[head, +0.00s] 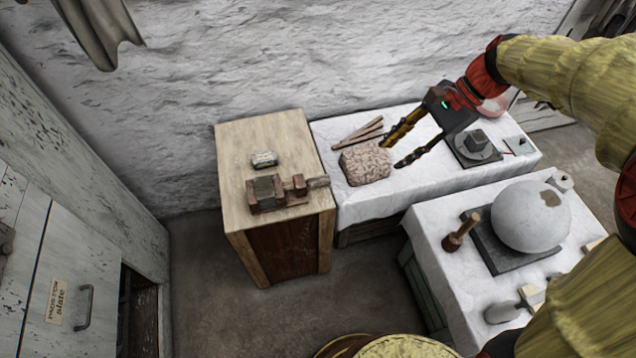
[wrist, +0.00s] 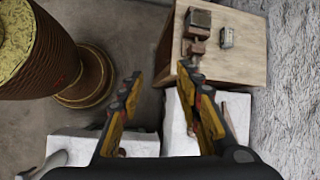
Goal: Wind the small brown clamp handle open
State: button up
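A small clamp (head: 267,193) sits on the wooden cabinet top, with a dark block at its left and a reddish-brown jaw (head: 299,185) to the right. A short grey-brown handle part (head: 318,183) sticks out at the cabinet's right edge. In the wrist view the clamp (wrist: 197,47) is at upper centre, and its handle end lies close to my right fingertip, partly hidden. My gripper (head: 391,157) is open and empty in the head view, above the white-covered table, right of the clamp. In the wrist view its fingers (wrist: 159,72) are spread apart.
The cabinet (head: 235,150) also holds a small pale block (head: 264,159). A textured pinkish block (head: 365,164) and wooden sticks (head: 358,132) lie on the back table (head: 345,205) near my fingers. A large plaster sphere (head: 530,217) and mallet (head: 461,232) occupy the front table.

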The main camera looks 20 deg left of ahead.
jog(key=w+a+f+m+g+y+b, duration=0.1)
jog(key=w+a+f+m+g+y, duration=0.15)
jog(key=w+a+f, duration=0.35)
jog(key=w+a+f+m+g+y+b, duration=0.2)
jog(key=w+a+f+m, duration=0.15)
jog(key=f, duration=0.55)
jog(key=m+g+y+b, duration=0.2)
jog(key=m+y+b, duration=0.1)
jog(key=m+y, duration=0.25)
send_near(318, 181)
jog(key=a, duration=0.3)
jog(key=shift+m+h, duration=0.3)
jog(key=shift+m, duration=0.05)
jog(key=x, duration=0.5)
jog(key=f+x, duration=0.1)
jog(key=x, duration=0.1)
jog(key=shift+s+a+b, duration=0.1)
jog(key=shift+b, duration=0.3)
jog(key=shift+c, duration=1.2)
grip_shut()
